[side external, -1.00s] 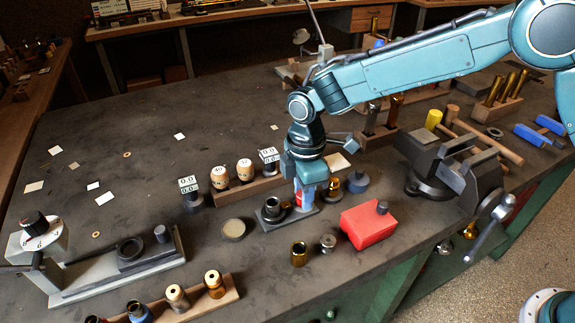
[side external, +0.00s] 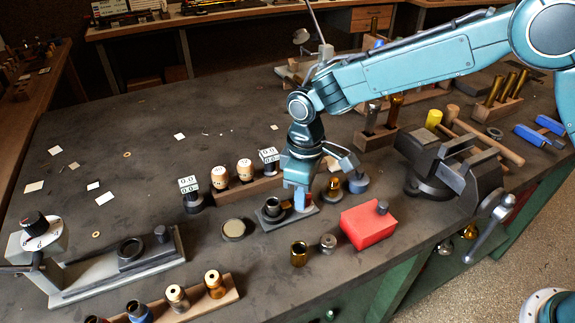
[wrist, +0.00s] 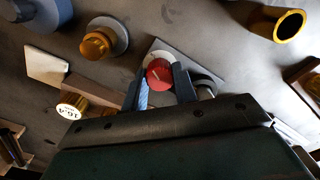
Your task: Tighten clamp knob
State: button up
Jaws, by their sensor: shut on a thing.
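In the wrist view the red clamp knob (wrist: 160,74), with a pale line across its top, sits between the two fingers of my gripper (wrist: 161,82). My gripper is shut on it, one finger on each side. A pale ring or disc (wrist: 156,58) shows behind the knob. The knob stands on a small grey plate (side external: 287,223), which also carries a dark round socket (side external: 271,208). In the side view my gripper (side external: 301,203) points down over the plate's right part, and its blue fingers hide the knob.
A red block (side external: 366,226) with a dark peg stands right of the plate. A brass cup (side external: 299,255) and a small metal part (side external: 328,244) stand in front. A round tin (side external: 234,229) lies left, and a wooden rack (side external: 246,188) is behind. The vise (side external: 455,170) is farther right.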

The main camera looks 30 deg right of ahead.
dwell(0.3)
jog(key=o, duration=1)
jog(key=shift+r, duration=0.15)
notch_tip(320, 180, up, 14)
jog(key=shift+f, duration=0.2)
jog(key=shift+d+r, duration=0.1)
